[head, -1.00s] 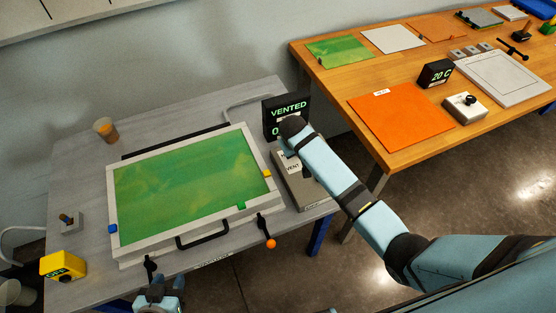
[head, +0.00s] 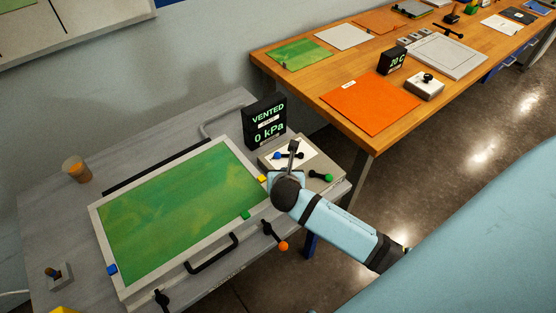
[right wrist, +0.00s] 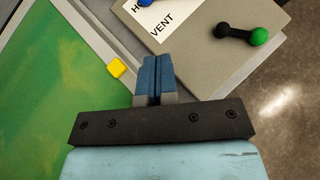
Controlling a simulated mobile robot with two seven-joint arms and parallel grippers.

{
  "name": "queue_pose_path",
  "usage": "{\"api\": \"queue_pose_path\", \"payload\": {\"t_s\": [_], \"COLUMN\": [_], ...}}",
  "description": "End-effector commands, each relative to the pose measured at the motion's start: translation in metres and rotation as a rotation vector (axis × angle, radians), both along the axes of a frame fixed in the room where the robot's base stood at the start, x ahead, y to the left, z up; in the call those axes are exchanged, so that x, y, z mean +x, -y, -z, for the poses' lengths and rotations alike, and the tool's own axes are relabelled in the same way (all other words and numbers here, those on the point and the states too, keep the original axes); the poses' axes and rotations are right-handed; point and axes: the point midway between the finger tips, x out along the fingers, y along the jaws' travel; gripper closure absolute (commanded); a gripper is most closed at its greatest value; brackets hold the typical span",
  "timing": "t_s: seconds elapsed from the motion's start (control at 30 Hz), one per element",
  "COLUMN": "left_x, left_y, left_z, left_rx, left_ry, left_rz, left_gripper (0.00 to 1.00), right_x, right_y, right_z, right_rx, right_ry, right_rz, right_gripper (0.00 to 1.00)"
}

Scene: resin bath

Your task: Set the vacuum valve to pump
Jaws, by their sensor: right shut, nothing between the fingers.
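A grey valve box (head: 322,163) stands at the right end of the grey table. A black handle with a blue ball (head: 277,156) lies across its white label plate; HOLD and VENT lettering shows in the right wrist view, partly cut off, with the blue ball (right wrist: 146,2) at the top edge. A second black handle with a green ball (head: 328,178) is on the same box. The display (head: 266,122) behind reads VENTED, 0 kPa. My right gripper (right wrist: 157,62) is shut and empty, over the box's near-left side, apart from both handles. My left gripper is out of view.
A framed green bath (head: 175,212) fills the table left of the box, with a yellow block (head: 262,179) at its corner. An orange-ended lever (head: 276,237) is at the front edge. A wooden bench (head: 352,150) stands behind right.

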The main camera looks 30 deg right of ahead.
Motion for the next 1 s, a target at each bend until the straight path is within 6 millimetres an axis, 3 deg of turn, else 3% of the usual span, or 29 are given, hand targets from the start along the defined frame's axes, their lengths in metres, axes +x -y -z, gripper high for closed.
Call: {"api": "queue_pose_path", "payload": {"t_s": [0.53,0.7,1.0], "left_x": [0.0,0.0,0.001], "left_y": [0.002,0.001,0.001], "left_z": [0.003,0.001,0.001], "left_rx": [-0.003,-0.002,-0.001], "left_ry": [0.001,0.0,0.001], "left_rz": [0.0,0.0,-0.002], "left_gripper": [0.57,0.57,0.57], "right_x": [0.067,0.087,0.097], "right_y": [0.043,0.056,0.063], "right_z": [0.063,0.065,0.068], "right_rx": [0.001,0.001,0.002], "right_ry": [-0.002,-0.001,-0.001], "right_rz": [0.002,0.001,0.001], "right_gripper": [1.0,1.0,1.0]}}
